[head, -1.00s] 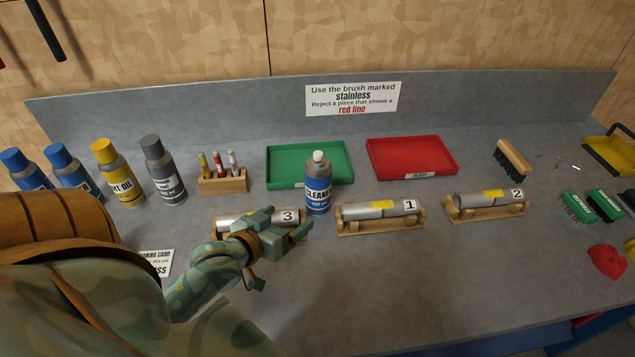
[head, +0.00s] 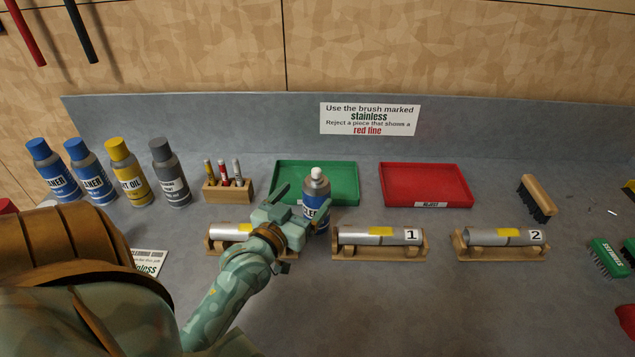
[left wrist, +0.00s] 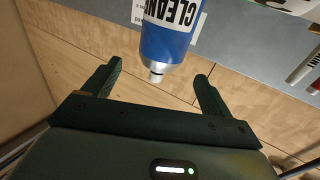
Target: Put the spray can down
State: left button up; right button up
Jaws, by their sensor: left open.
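The spray can (head: 317,188) is blue with a grey top and a pale nozzle, and its label reads CLEANER. It stands upright on the bench, in front of the green tray and between the stands of pieces 3 and 1. My left gripper (head: 304,206) is open just to the left of the can and hides part of its lower body. In the left wrist view the can (left wrist: 170,38) shows beyond the open fingers (left wrist: 156,86), its nozzle end towards the gap, with nothing gripped. My right gripper is out of view.
The green tray (head: 345,170) and red tray (head: 425,185) lie behind. Piece 1 (head: 372,235) and piece 2 (head: 482,237) rest on wooden stands to the right. Several capped cans (head: 130,175) and a marker holder (head: 228,190) stand left. The front bench is clear.

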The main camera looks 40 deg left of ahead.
aim_at(309, 192)
pick_arm(q)
jog(key=x, duration=0.5)
jog(key=f+b+x, duration=0.1)
jog(key=x, duration=0.2)
jog(key=shift+f, duration=0.1)
grip_shut()
